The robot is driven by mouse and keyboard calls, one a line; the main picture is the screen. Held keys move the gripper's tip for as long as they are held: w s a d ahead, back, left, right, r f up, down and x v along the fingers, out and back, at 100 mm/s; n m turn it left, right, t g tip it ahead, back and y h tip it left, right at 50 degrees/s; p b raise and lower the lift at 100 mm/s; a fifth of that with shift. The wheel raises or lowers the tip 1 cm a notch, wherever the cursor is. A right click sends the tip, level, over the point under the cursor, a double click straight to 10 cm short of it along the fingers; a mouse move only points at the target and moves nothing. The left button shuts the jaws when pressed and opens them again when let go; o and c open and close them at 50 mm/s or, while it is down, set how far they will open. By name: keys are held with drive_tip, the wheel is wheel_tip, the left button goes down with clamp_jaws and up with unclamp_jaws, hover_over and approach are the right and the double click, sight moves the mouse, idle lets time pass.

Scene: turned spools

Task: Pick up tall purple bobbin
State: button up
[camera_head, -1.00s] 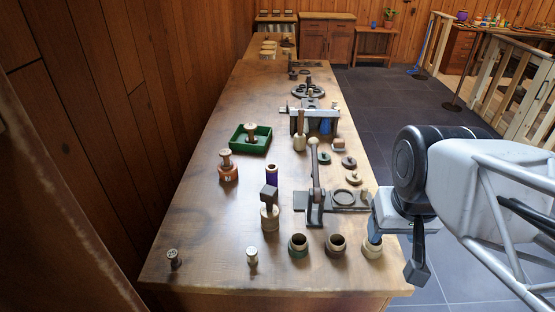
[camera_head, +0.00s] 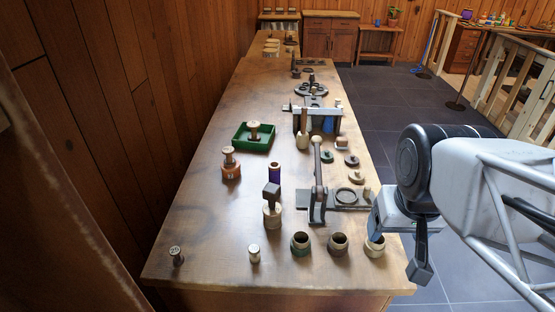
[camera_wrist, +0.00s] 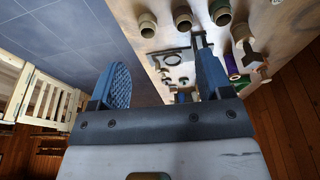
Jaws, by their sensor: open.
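In the head view my gripper is at the bench's front right edge, partly hidden behind my own arm, well to the right of the bobbin.
The block-topped spool (camera_head: 272,212) stands close in front of the bobbin. A lever press (camera_head: 318,185) stands to its right, and several ring cups (camera_head: 338,243) line the front. A green tray (camera_head: 241,137) and an orange-based spool (camera_head: 231,168) are at left. The front left of the workbench (camera_head: 210,225) is mostly clear.

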drive_tip(key=shift+r, duration=0.1)
drive_tip(key=w+v, duration=0.1)
drive_tip(key=v, duration=0.4)
drive_tip(key=w+a+r+n+h, duration=0.1)
drive_tip(key=w+a+n+h, duration=0.25)
drive_tip(key=w+n, duration=0.5)
drive_tip(key=w+a+r+n+h, duration=0.1)
drive_tip(key=w+a+n+h, duration=0.35)
drive_tip(key=w, duration=0.75)
drive_tip(key=w+a+f+n+t+h, duration=0.1)
drive_tip(key=w+a+n+t+h, duration=0.1)
drive_tip(key=w+a+n, duration=0.6)
drive_tip(key=w+a+f+n+t+h, duration=0.1)
drive_tip(key=w+a+n+t, duration=0.3)
drive_tip(key=a, duration=0.8)
drive_tip(key=g, duration=0.1)
approach(275, 178)
drive_tip(key=w+d, duration=0.1)
drive_tip(key=w, duration=0.2)
drive_tip(key=shift+d+r, duration=0.25)
drive_tip(key=shift+r, duration=0.1)
